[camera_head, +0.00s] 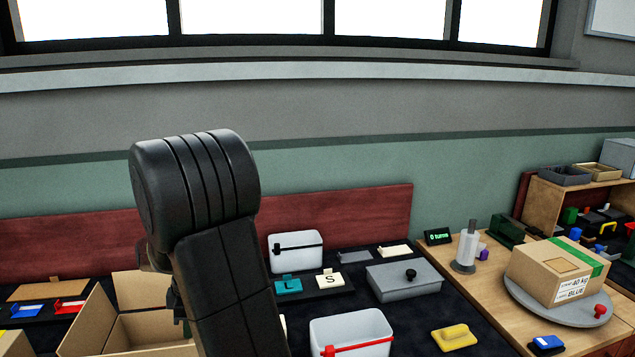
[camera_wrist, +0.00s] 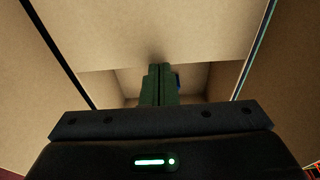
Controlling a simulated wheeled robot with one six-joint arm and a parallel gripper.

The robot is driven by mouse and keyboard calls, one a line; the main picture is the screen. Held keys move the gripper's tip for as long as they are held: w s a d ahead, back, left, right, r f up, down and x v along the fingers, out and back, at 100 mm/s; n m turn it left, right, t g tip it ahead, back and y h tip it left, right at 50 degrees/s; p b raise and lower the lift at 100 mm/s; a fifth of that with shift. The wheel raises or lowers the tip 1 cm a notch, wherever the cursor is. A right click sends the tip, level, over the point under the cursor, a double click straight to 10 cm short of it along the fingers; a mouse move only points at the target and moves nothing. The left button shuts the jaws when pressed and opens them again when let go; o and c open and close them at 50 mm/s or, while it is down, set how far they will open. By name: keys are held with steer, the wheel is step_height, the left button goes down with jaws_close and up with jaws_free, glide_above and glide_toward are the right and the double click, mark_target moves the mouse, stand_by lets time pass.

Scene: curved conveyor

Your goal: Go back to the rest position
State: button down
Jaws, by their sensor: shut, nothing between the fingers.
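My gripper (camera_wrist: 159,72) shows in the wrist view with its two dark green fingers closed together and nothing between them. It points down into an open cardboard box (camera_wrist: 215,82), whose tan flaps spread around it. A small blue patch shows right beside the fingers inside the box; I cannot tell what it is. In the head view my arm (camera_head: 215,240) rises in front of the table, and the open cardboard box (camera_head: 90,322) stands just left of it. The gripper is mostly hidden behind my arm there. How deep the fingertips reach cannot be told.
Right of my arm stand a white bin (camera_head: 297,251), another bin with a red handle (camera_head: 350,330), a grey lidded box (camera_head: 404,278) and a yellow handled block (camera_head: 454,338). A taped carton (camera_head: 556,268) sits on a round grey turntable (camera_head: 530,309) at right.

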step_height(320, 180, up, 15)
steer(key=p, duration=0.3)
step_height(320, 180, down, 16)
steer(key=b, duration=0.4)
steer(key=shift+r, duration=0.25)
steer(key=shift+w+d+r+p, duration=0.1)
steer(key=shift+d+r+p, duration=0.15)
steer(key=shift+r, duration=0.2)
steer(key=shift+d+r+p, duration=0.15)
steer(key=shift+r+p, duration=0.15)
steer(key=shift+r, duration=0.1)
steer(key=r+y, duration=0.1)
steer(key=d+y+b, duration=0.1)
steer(key=shift+w+d+r+g+y, duration=0.2)
steer(key=shift+r+g+y, duration=0.1)
steer(key=shift+r, duration=0.1)
steer(key=v, duration=1.2)
steer(key=shift+r, duration=0.35)
steer(key=shift+d, duration=0.1)
